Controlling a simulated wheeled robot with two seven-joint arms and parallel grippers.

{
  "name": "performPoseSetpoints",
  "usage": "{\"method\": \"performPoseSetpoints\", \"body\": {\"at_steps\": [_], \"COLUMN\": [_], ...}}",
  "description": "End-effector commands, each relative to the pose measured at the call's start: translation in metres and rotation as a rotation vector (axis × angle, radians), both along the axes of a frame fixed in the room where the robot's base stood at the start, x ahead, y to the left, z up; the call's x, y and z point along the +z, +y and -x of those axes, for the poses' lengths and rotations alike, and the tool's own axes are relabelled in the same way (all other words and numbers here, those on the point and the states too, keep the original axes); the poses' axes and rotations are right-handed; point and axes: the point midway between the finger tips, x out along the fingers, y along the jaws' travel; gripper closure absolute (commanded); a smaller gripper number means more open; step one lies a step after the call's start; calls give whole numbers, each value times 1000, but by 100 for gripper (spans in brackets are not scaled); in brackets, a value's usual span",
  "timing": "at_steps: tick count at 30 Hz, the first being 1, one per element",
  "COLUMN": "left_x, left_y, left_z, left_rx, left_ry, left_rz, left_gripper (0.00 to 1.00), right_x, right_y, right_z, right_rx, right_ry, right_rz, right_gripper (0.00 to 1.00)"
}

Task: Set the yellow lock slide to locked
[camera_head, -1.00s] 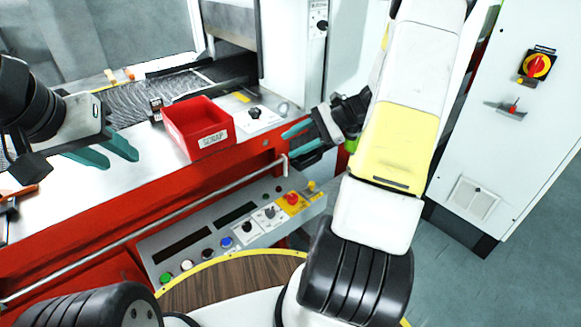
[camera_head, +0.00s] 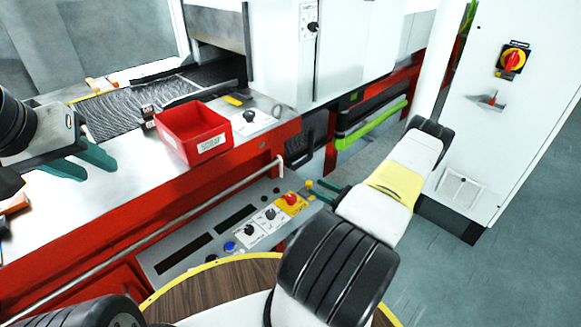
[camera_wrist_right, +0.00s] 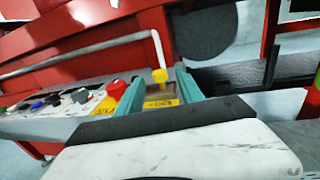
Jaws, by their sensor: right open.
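The yellow lock slide (camera_head: 309,184) is a small yellow knob at the right end of the grey control panel (camera_head: 190,230), beside the red emergency button (camera_head: 291,198). In the right wrist view the yellow knob (camera_wrist_right: 160,75) shows between the two teal fingers, above a yellow label. My right gripper (camera_head: 325,191) is open at the panel's right end, close to the knob; I cannot tell whether it touches. In the right wrist view its fingers (camera_wrist_right: 160,88) are apart with nothing gripped. My left gripper (camera_head: 98,170) is open and empty over the machine's light table.
A red scrap bin (camera_head: 192,135) stands on the table by the mesh belt (camera_head: 130,105). A grey rail (camera_head: 190,205) runs above the control panel. A white cabinet (camera_head: 480,140) with a red-yellow switch stands at right. Open floor lies to the lower right.

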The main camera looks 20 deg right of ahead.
Motion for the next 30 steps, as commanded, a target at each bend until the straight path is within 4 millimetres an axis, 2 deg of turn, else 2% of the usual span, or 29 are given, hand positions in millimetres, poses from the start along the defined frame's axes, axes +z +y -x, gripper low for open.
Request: {"method": "performPoseSetpoints", "body": {"at_steps": [3,9,20,27,30], "left_x": [0,0,0,0,0], "left_y": [0,0,0,0,0], "left_z": [0,0,0,0,0], "left_rx": [0,0,0,0,0], "left_ry": [0,0,0,0,0], "left_rz": [0,0,0,0,0], "left_gripper": [64,64,64,64,64], "right_x": [0,0,0,0,0], "right_y": [12,24,27,27,27], "right_z": [-18,-38,-43,-43,-43], "right_rx": [4,3,2,2,2], "right_ry": [-1,-1,0,0,0], "right_rz": [1,1,1,1,2], "right_gripper": [55,55,55,100,100]}}
